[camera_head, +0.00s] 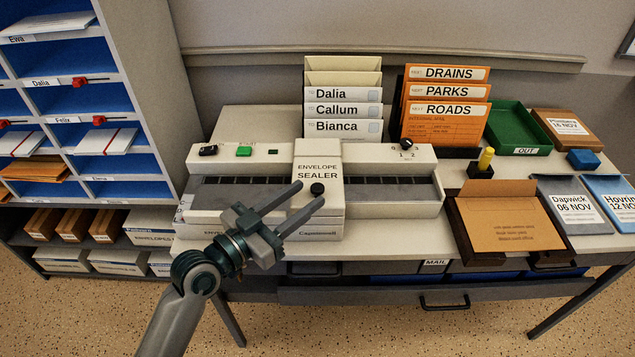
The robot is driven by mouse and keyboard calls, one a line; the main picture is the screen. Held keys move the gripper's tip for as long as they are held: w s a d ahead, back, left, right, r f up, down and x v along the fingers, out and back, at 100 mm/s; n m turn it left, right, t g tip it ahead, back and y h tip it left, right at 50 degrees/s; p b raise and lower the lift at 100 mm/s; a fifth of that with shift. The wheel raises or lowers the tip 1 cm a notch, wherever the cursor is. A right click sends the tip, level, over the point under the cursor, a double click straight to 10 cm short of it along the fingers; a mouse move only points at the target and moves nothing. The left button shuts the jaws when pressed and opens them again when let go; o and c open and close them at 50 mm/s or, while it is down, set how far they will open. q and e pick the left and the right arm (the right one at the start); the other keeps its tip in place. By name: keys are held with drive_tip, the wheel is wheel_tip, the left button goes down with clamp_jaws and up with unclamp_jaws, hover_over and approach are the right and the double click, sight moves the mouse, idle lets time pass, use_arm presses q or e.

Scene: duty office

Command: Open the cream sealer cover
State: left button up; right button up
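The cream envelope sealer (205,213) stands on the table, with a green button and a dial along its back panel. Its cream cover (318,166), labelled "ENVELOPE SEALER", sits across the middle and looks closed. A round black knob (317,189) is on the cover's front part. My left gripper (307,194) is open, its two grey fingers pointing up and right at the knob. The fingertips appear on either side of the knob in the picture; I cannot tell if they touch it. My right gripper is not in view.
Behind the sealer stand cream name envelopes (343,110) and orange folders (445,108). To the right are a green OUT tray (513,126), a yellow-handled stamp (484,161) and an open brown box (506,222). A blue pigeonhole shelf (95,97) stands at the left.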

sight(313, 190)
use_arm(q)
drive_tip(key=shift+p+x, duration=0.3)
drive_tip(key=shift+x, duration=2.15)
clamp_jaws()
